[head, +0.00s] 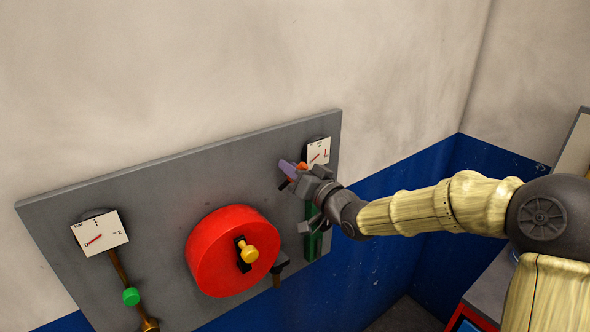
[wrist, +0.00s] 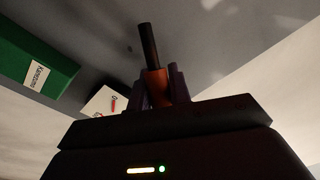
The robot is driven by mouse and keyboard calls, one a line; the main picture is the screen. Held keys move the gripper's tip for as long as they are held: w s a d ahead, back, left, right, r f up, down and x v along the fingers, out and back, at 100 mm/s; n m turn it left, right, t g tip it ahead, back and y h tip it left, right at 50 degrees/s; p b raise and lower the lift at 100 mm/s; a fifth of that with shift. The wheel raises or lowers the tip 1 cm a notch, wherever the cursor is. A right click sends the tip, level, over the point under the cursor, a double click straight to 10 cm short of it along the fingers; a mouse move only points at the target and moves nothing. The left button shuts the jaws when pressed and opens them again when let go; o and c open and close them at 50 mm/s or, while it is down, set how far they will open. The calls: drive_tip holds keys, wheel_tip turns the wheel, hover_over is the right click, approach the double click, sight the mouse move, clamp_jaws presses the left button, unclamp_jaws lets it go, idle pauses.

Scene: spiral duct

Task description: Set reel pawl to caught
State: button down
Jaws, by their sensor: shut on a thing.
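The red reel (head: 225,250), with a yellow knob (head: 248,254) at its centre, is mounted on the grey panel. A small dark part (head: 281,264) sits at the reel's lower right edge; I cannot tell whether it is the pawl. My gripper (head: 289,175) is at the panel's right side, above and right of the reel. In the wrist view its purple fingers (wrist: 159,90) are shut on an orange handle (wrist: 156,86) with a black rod (wrist: 148,43) extending from it. Whether this handle belongs to the pawl is unclear, and its mounting is hidden by my gripper.
A white gauge (head: 317,152) is just above my gripper, and a green labelled block (head: 313,242) is below it. Another gauge (head: 98,233), a green knob (head: 131,296) and a brass pipe are at the panel's left.

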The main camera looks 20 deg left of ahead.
drive_tip(key=c, duration=1.3)
unclamp_jaws()
drive_tip(key=shift+a+f, duration=0.1)
drive_tip(key=shift+a, duration=0.05)
drive_tip(key=b+v, duration=0.3)
drive_tip(key=v, duration=1.4)
drive_tip(key=shift+s+d, duration=0.15)
drive_tip(key=shift+d, duration=0.1)
